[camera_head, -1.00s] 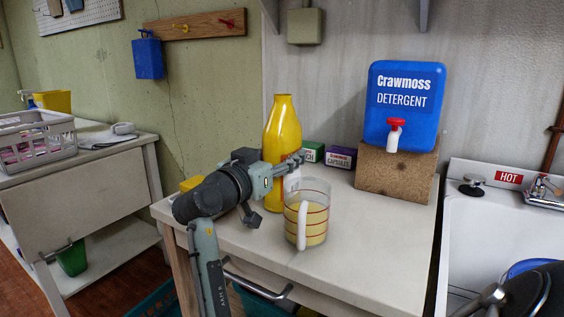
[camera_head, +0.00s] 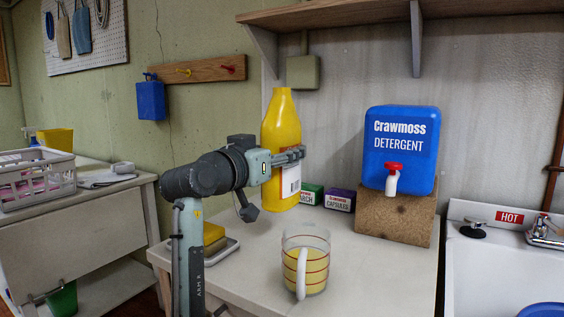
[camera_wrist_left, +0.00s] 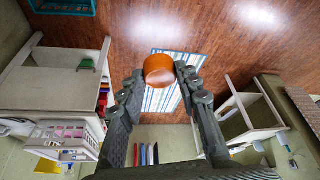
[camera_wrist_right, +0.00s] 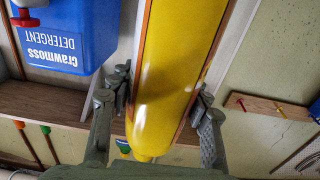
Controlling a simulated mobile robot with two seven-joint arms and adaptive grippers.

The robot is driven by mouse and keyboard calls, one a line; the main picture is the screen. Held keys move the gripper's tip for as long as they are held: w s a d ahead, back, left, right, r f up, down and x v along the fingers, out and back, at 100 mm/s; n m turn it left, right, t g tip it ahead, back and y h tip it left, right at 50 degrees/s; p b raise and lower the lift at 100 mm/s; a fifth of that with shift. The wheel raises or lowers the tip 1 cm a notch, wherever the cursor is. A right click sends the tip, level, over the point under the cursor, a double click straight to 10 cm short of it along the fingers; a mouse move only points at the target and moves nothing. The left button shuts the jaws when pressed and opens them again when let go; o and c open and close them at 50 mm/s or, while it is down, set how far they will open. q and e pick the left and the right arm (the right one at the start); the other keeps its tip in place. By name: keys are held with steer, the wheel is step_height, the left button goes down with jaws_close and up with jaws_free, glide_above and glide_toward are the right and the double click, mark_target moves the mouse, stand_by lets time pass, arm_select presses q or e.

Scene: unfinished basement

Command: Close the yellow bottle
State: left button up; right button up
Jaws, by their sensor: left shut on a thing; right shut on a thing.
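The yellow bottle (camera_head: 281,122) is upright in the head view, with no cap visible on its narrow top. My right gripper (camera_head: 289,156) is shut on the bottle's body and holds it raised above the counter. In the right wrist view the yellow bottle (camera_wrist_right: 168,60) lies between the fingers of my right gripper (camera_wrist_right: 162,95). In the left wrist view my left gripper (camera_wrist_left: 160,75) is shut on a round orange-brown cap (camera_wrist_left: 159,68), above the wooden floor. The left gripper is outside the head view.
A measuring cup (camera_head: 306,262) with yellowish contents stands on the counter (camera_head: 365,272). Behind are a blue detergent container (camera_head: 402,165) on a brown block and two small boxes. A yellow sponge (camera_head: 214,236) lies left of the cup. The sink (camera_head: 500,265) is at right.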

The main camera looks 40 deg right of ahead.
steer(key=o, duration=0.9)
jaws_close()
